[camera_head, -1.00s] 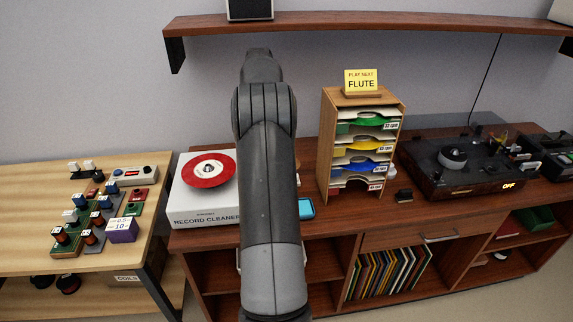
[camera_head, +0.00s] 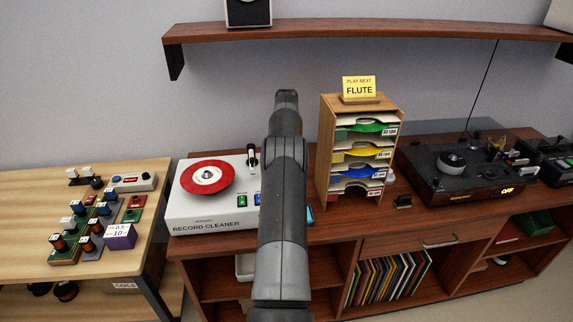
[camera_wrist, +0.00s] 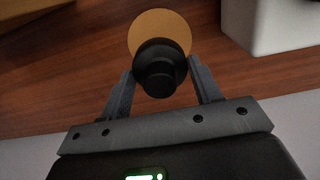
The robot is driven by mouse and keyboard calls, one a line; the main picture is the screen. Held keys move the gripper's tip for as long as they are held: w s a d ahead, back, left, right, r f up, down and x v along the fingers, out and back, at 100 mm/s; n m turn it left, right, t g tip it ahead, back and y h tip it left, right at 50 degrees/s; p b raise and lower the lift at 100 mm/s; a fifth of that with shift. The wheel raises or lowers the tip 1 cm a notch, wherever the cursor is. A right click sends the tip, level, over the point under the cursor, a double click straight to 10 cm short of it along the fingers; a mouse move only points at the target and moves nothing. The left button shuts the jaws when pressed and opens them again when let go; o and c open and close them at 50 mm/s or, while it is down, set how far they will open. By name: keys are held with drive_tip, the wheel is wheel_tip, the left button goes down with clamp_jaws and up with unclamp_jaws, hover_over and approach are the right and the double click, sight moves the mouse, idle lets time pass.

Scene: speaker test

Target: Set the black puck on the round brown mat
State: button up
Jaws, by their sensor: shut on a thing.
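In the wrist view the black puck (camera_wrist: 160,72) sits between the two fingers of my gripper (camera_wrist: 161,83), which is shut on it. The round brown mat (camera_wrist: 161,22) lies on the wooden cabinet top, and the puck covers its lower part in the picture. I cannot tell whether the puck touches the mat or hangs above it. In the head view my arm hides the gripper, puck and mat.
A white record cleaner (camera_head: 207,212) with a red disc stands left of my arm. A wooden rack (camera_head: 325,165) of record sleeves stands to the right, with a turntable (camera_head: 455,172) farther right. A shelf (camera_head: 370,27) hangs above.

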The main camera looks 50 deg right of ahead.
drive_tip(key=shift+f, duration=2.85)
drive_tip(key=shift+f, duration=0.15)
drive_tip(key=o, duration=1.1)
wheel_tip(320, 180, up, 12)
drive_tip(key=shift+r, duration=0.2)
